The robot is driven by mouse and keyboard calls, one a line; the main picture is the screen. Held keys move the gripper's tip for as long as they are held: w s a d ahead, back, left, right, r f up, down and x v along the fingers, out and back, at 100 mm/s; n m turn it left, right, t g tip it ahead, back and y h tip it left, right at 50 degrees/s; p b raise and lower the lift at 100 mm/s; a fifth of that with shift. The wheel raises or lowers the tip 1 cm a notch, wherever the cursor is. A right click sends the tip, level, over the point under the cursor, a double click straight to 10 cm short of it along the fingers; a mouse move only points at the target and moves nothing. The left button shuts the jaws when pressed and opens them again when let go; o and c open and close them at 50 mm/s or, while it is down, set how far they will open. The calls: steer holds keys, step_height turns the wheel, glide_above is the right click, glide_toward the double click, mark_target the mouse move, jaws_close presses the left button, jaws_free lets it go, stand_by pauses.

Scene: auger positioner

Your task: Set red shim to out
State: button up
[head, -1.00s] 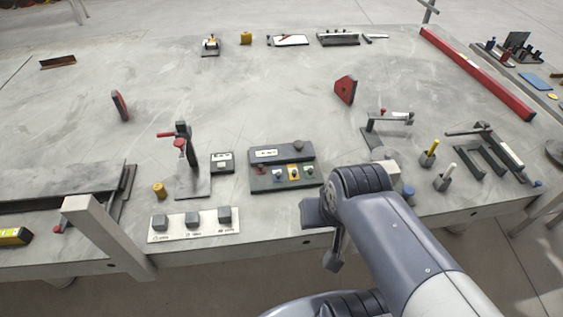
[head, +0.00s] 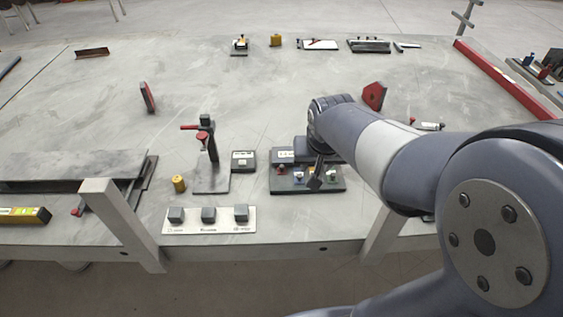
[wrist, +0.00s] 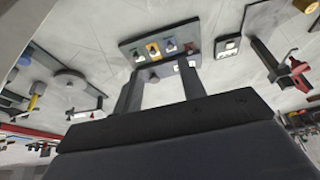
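The dark panel (head: 335,184) lies near the table's front edge and bears a row of small coloured pieces. A small red piece (head: 282,169), likely the red shim, is at its left end. In the wrist view the panel (wrist: 128,47) appears inverted, with the red piece (wrist: 189,47) at its right end, beside blue, yellow and green ones. My gripper (wrist: 160,80) is open, its two fingers apart with nothing visible between them. In the head view my gripper (head: 316,178) is over the panel's right part and hides some of it. Its height above the panel is unclear.
A small labelled dark box (head: 243,161) sits left of the panel. Left of that is an upright clamp with a red handle (head: 204,142). A white plate with grey blocks (head: 241,214) lies in front. The table's middle is largely clear.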

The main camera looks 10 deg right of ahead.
steer(key=b, duration=0.3)
glide_toward(282, 166)
steer(key=p+x, duration=0.1)
steer(key=x, duration=0.7)
steer(key=shift+p, duration=0.3)
steer(key=shift+c, duration=0.3)
jaws_close()
